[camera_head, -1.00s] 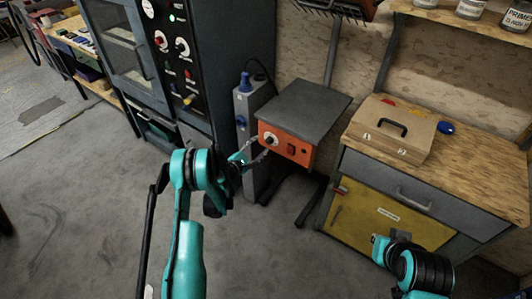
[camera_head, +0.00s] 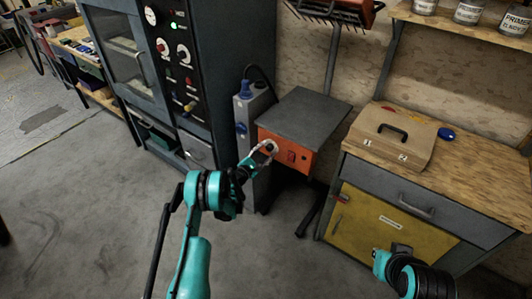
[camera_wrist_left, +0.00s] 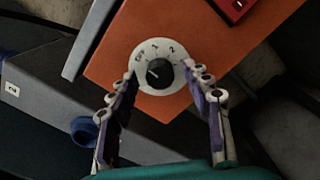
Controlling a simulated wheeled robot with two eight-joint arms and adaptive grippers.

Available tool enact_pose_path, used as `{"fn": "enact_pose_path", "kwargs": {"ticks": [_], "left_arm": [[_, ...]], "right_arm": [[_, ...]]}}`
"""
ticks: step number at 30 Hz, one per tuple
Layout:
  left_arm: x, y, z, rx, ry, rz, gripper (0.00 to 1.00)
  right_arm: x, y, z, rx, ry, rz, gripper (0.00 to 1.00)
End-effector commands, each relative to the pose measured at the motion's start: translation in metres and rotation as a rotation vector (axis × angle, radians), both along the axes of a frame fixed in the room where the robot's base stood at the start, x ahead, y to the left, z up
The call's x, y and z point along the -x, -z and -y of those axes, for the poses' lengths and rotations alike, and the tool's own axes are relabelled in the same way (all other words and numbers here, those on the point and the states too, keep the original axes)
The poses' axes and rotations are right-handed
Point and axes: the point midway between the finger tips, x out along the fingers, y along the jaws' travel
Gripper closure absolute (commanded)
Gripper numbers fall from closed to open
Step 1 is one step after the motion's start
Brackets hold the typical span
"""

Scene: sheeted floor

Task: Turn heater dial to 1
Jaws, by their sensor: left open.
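The heater is a box with a grey top (camera_head: 305,114) and an orange front panel (camera_head: 298,157). Its dial (camera_head: 271,147) is at the left of the panel, partly hidden by my left gripper (camera_head: 266,149). In the left wrist view, the dial's black knob (camera_wrist_left: 160,74) sits on a white round plate marked OFF, 1 and 2. A small white mark on the knob points leftward, below OFF. My left gripper (camera_wrist_left: 160,70) is open, with a fingertip on either side of the dial; contact with the knob is not clear. My right gripper is not visible; only my right arm shows.
A red switch (camera_wrist_left: 234,6) is beside the dial. A grey unit with a blue knob (camera_head: 242,128) stands left of the heater. A dark oven cabinet (camera_head: 205,70) is further left. Floor in front is clear.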

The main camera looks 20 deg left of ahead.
Motion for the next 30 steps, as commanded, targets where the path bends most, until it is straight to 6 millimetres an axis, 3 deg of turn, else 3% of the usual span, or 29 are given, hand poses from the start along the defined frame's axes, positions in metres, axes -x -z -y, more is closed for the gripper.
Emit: {"fn": "enact_pose_path", "kwargs": {"ticks": [3,9,20,30], "left_arm": [[0.0002,-0.0004,0.0000,0.000,0.000,0.000,0.51],[0.0003,-0.0002,-0.0001,0.000,0.000,0.000,1.00],[0.0004,-0.0002,0.0001,-0.038,0.001,0.013,1.00],[0.0004,0.0001,0.0003,-0.245,0.001,0.088,1.00]], "right_arm": [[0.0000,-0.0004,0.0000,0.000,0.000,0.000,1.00],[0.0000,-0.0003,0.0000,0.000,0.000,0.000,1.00],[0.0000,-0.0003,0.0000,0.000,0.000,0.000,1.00],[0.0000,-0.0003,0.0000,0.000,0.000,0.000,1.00]]}}
